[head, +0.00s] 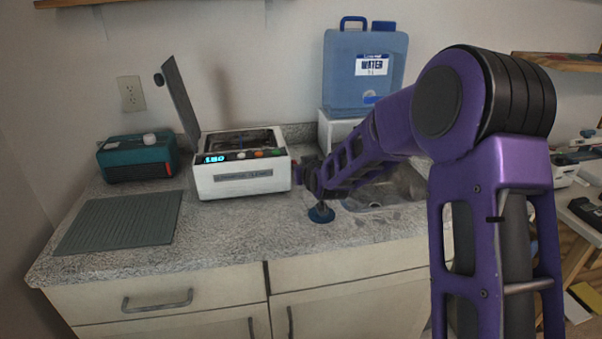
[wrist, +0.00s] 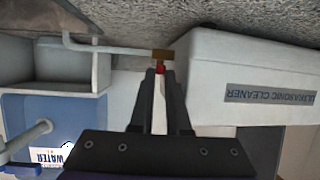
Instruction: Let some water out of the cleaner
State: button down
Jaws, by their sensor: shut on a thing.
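The ultrasonic cleaner (head: 240,182) is a white box on the counter with its grey lid raised and a lit blue display. It also shows in the wrist view (wrist: 235,65), which is upside down. A small brass valve (wrist: 162,55) with a red handle (wrist: 159,69) is beside the cleaner's side. My gripper (wrist: 160,76) is shut on the red handle, its fingertips hiding part of it. In the head view my gripper (head: 302,178) is just right of the cleaner, and my arm hides the valve. A pale pipe (wrist: 110,47) runs from the valve.
A blue water jug (head: 352,95) stands on a white stand (head: 329,126) behind my arm. A sink (head: 385,188) lies right of my gripper. A small blue round thing (head: 321,213) is in front. A teal box (head: 137,160) and grey mat (head: 120,222) lie left.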

jog(key=c, duration=1.2)
grip_release()
jog(key=shift+o, duration=0.2)
jog(key=shift+s+r, duration=0.1)
jog(key=shift+s, duration=0.05)
jog(key=p+v, duration=0.1)
jog(key=v, duration=1.6)
jog(key=shift+d, duration=0.15)
